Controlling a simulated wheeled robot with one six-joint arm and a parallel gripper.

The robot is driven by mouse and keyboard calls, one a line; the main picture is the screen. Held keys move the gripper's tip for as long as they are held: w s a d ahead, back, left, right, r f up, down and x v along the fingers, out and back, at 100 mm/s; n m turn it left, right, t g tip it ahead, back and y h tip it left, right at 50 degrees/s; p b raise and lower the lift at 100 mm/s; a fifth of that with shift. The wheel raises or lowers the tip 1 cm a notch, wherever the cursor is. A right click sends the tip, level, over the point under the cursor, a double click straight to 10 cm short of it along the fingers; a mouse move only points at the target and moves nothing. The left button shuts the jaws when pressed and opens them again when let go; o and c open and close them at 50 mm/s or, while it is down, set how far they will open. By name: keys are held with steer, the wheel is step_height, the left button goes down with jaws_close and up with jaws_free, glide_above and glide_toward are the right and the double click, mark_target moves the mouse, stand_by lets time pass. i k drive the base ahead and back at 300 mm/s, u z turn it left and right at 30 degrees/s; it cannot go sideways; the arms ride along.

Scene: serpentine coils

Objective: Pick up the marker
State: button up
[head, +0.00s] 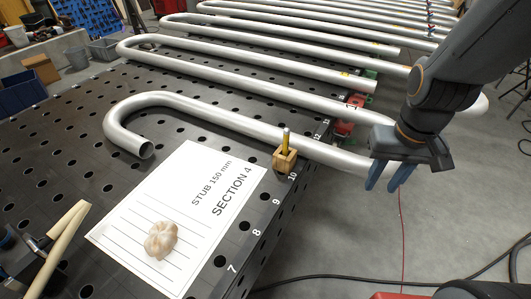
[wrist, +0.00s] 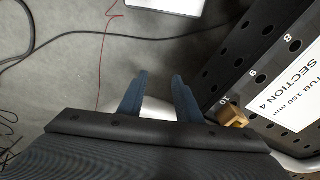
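In the wrist view the wooden block (wrist: 232,115) shows at the right, and I cannot make out the marker there. My gripper (head: 388,186) has blue fingers and is at the right in the head view, beyond the table edge, to the right of the marker and apart from it.
A perforated black table (head: 60,160) carries long bent metal pipes (head: 240,122). A sheet marked SECTION 4 (head: 185,215) lies left of the block, with a pale lumpy object (head: 161,240) on it. Open floor with cables lies right of the table.

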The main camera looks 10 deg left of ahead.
mark_target(287, 131)
steer(key=u, duration=0.8)
steer(key=i, duration=0.5)
steer(key=u, duration=0.15)
steer(key=k, duration=0.65)
steer(key=z, duration=0.9)
steer(key=i, duration=0.5)
